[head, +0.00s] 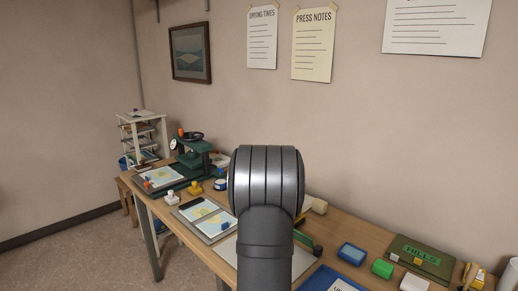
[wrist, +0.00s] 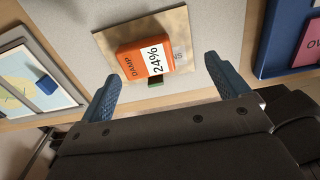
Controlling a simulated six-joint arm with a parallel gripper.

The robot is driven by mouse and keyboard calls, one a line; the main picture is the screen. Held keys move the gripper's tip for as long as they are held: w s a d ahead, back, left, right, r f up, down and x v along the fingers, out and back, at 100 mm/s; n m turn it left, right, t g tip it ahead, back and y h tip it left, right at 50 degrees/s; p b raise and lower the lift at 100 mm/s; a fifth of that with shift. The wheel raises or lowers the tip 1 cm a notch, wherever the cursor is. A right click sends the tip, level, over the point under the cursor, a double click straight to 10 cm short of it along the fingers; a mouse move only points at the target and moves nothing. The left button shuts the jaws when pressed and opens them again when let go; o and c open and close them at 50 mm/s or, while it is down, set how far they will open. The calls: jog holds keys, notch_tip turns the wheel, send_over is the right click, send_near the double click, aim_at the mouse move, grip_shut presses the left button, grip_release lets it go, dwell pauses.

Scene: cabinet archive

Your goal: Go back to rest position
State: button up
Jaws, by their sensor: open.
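My gripper (wrist: 162,70) shows in the wrist view with its two blue fingers spread wide apart. Nothing is held between them. An orange meter (wrist: 130,62) with a white label reading "DAMP 24%" lies beyond the fingertips, on a tan sheet (wrist: 176,28). The sheet lies on a pale grey surface (wrist: 215,30). I cannot tell the exact gap between the fingers and the meter. In the head view my own arm fills the middle and hides the gripper and the meter.
A wooden bench (head: 330,222) runs along the wall. It carries a green press (head: 196,158), map prints (head: 205,212), a blue box (head: 351,254), a green block (head: 382,268) and a green "HILLS" book (head: 421,257). In the wrist view a dark blue tray (wrist: 263,65) is at right.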

jog(key=s+d+r, duration=0.5)
jog(key=d+r, duration=0.1)
jog(key=d, duration=0.3)
jog(key=w+d+f+m, duration=0.1)
jog(key=w+d+m, duration=0.4)
jog(key=d+m, duration=0.4)
jog(key=w+d+f+m, duration=0.1)
jog(key=w+d+m, duration=0.3)
jog(key=d+m, duration=0.55)
jog(key=shift+n, duration=0.25)
jog(key=w+a+f, duration=0.2)
jog(key=w+a, duration=0.1)
jog(key=shift+w+f, duration=0.15)
jog(key=shift+w, duration=0.05)
jog(key=shift+d, duration=0.1)
jog(key=s+d+r, duration=0.3)
jog(key=s+a+n, duration=0.3)
jog(key=a+n, duration=0.5)
jog(key=a, duration=0.2)
jog(key=shift+s+r+n, duration=0.15)
jog(key=shift+r+n, duration=0.15)
jog(key=shift+r, duration=0.1)
